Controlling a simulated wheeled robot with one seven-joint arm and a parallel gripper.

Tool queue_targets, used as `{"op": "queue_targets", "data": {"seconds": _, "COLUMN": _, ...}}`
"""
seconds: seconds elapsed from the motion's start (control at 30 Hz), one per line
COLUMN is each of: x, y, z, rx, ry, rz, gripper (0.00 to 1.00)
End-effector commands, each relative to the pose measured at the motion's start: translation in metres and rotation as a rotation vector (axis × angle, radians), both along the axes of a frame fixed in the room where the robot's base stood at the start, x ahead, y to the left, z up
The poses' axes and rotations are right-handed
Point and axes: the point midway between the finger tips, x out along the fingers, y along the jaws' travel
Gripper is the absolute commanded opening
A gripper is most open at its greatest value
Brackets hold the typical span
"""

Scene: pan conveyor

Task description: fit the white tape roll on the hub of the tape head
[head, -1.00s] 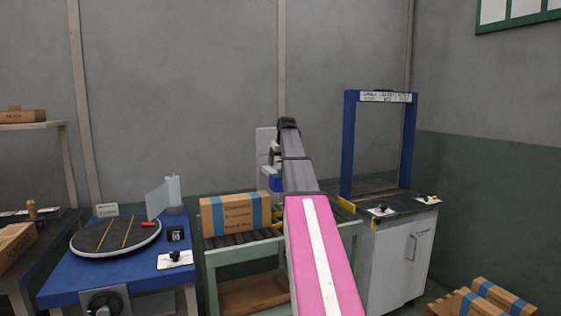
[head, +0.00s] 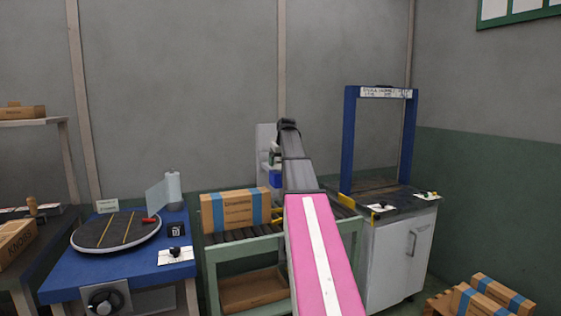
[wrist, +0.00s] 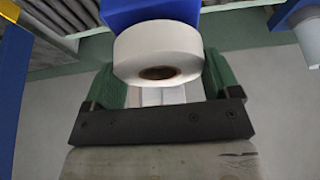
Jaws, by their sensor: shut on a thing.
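The white tape roll (wrist: 155,42), with a brown core, is held between the green fingers of my gripper (wrist: 160,72) in the wrist view. A blue block (wrist: 150,11), probably part of the tape head, is right behind the roll. I cannot tell whether they touch. The hub is not visible; the roll may hide it. In the head view a pale upright plate (head: 264,140) and a small blue block (head: 276,179) stand behind the conveyor. My arm covers much of that spot, and the roll cannot be made out there.
A taped carton (head: 236,211) lies on the roller conveyor (head: 240,236), left of my arm. A blue strapping arch (head: 349,145) stands on a white cabinet (head: 394,258) to the right. A turntable (head: 116,232) is on a blue table at left. More cartons (head: 500,296) are stacked at lower right.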

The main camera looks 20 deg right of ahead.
Motion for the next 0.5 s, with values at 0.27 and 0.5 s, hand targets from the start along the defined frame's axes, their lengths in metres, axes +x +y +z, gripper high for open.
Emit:
{"op": "queue_targets", "data": {"seconds": 0.27, "x": 0.0, "y": 0.0, "z": -0.006, "rx": 0.0, "ry": 0.0, "rz": 0.0, "gripper": 0.58}}
{"op": "queue_targets", "data": {"seconds": 0.5, "x": 0.0, "y": 0.0, "z": -0.012, "rx": 0.0, "ry": 0.0, "rz": 0.0, "gripper": 0.58}}
